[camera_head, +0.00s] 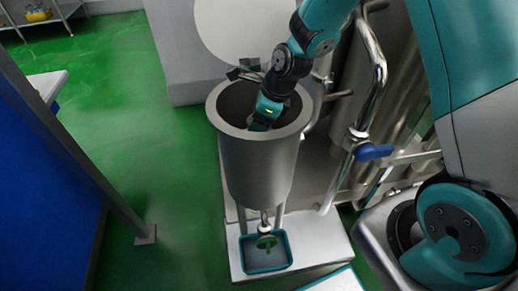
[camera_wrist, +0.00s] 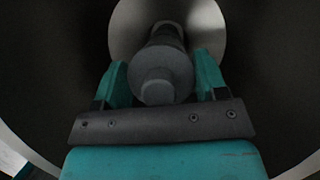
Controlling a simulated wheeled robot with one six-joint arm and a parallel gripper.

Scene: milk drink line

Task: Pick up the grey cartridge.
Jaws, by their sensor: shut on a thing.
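The grey cartridge (camera_wrist: 157,72) is a dark grey cylinder with a smaller round knob on its near end, seen in the wrist view. It stands inside the steel tank (camera_head: 258,170), which is open at the top. My gripper (camera_wrist: 163,76) has one teal finger on each side of the cartridge and is shut on it. In the head view my gripper (camera_head: 262,121) reaches down through the tank's mouth, and the tank wall and my wrist hide the cartridge there. The cartridge's far end lies toward a lighter round area; I cannot tell whether it touches the bottom.
The tank's rim (camera_head: 216,118) closely surrounds my wrist. Steel pipes and a blue valve handle (camera_head: 374,152) stand to the right. A small teal tray (camera_head: 265,268) sits below the tank. A blue panel (camera_head: 45,180) is at the left; green floor between is clear.

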